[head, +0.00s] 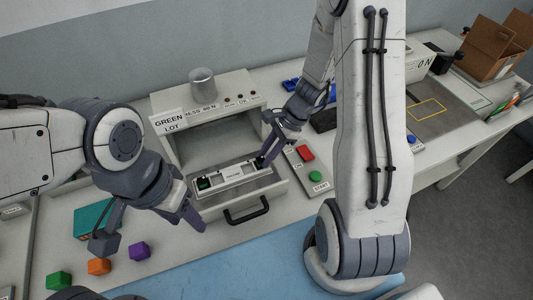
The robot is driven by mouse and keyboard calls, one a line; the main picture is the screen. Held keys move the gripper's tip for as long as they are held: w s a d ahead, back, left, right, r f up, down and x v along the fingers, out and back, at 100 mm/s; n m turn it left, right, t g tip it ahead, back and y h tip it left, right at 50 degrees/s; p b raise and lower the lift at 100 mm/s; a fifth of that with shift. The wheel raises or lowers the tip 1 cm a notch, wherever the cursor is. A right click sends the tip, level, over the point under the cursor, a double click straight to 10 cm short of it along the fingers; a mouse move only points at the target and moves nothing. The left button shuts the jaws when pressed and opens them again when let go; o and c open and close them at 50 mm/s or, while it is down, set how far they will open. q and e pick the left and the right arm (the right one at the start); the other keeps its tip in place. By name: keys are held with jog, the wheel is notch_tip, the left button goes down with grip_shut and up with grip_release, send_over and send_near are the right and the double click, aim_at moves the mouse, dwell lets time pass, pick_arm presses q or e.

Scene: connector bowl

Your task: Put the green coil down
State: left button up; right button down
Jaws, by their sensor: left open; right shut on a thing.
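A pale fixture (232,176) lies in the open drawer of the machine marked GREEN LOT. A dark part with a green top (203,183) sits in the left end of the fixture. My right gripper (264,158) is at the fixture's right end, shut on a small dark piece, seemingly the green coil. Its fingers mostly hide that piece, and I cannot tell whether it touches the fixture. My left gripper (150,235) is open and empty, in front of the drawer on the left, its fingers wide apart.
A green block (59,281), an orange block (99,266) and a purple block (139,251) lie on the table at lower left, near a teal box (92,219). A panel with red and green buttons (316,176) stands right of the drawer. The blue mat (240,262) is clear.

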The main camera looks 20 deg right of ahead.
jog(key=shift+f, duration=0.2)
jog(key=c, duration=0.7)
grip_release()
jog(key=shift+r, duration=0.1)
jog(key=shift+r, duration=0.1)
jog(key=v, duration=1.2)
jog(key=s+a+r+n+g+h, duration=0.3)
jog(key=s+a+n, duration=0.4)
jog(key=a+n, duration=0.55)
jog(key=s+a+r+n+t, duration=0.1)
jog(key=s+a+n, duration=0.1)
jog(key=s+n, duration=0.1)
jog(key=s+a+r+n+t+h, duration=0.1)
jog(key=s+a+n, duration=0.1)
jog(key=s+n, duration=0.2)
jog(key=s+a+r+n+t+h, duration=0.1)
jog(key=s+a+n, duration=0.1)
jog(key=s+n, duration=0.2)
jog(key=shift+s+a+n, duration=0.1)
jog(key=shift+s+n, duration=0.05)
jog(key=shift+n, duration=0.6)
